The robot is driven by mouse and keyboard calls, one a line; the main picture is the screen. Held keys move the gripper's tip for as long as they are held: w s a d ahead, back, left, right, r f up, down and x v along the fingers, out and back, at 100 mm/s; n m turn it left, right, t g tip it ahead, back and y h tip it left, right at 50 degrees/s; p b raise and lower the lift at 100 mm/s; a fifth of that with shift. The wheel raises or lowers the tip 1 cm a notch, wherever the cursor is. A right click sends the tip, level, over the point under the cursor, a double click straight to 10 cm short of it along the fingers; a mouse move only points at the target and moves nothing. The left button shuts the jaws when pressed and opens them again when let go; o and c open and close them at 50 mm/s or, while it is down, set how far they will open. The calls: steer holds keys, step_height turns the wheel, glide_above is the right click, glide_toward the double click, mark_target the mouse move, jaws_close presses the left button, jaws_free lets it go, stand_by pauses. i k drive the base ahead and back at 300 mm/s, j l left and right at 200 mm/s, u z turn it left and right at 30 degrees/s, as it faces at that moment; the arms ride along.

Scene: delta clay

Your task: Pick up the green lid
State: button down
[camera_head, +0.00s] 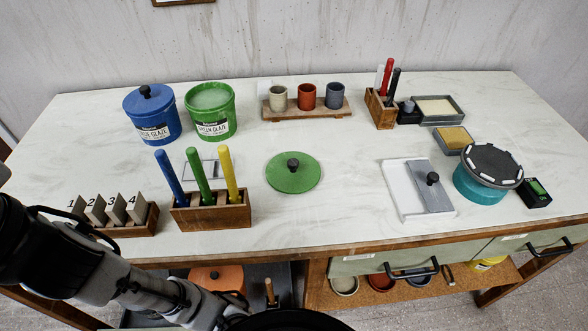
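The green lid (286,184) is a flat round disc with a black knob in its middle. It lies flat on the table (335,215), near the middle of the top, with clear surface around it. The open green glaze bucket (211,115) stands behind it to the left, with no lid on it. My arm reaches in at the lower left, in front of the table and apart from the lid. My gripper's fingers do not show in this view.
A wooden holder (211,217) with blue, green and yellow sticks stands left of the lid. A lidded blue bucket (151,121) and a wooden cup stand (307,115) are behind. A white tray (397,189) and teal tub (478,186) are right. Drawer handles (411,272) protrude in front.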

mark_target(292, 172)
steer(key=k+j+z, duration=0.25)
steer(key=j, duration=0.25)
steer(key=k+j+z, duration=0.25)
steer(key=k+j, duration=0.15)
steer(key=i, duration=0.9)
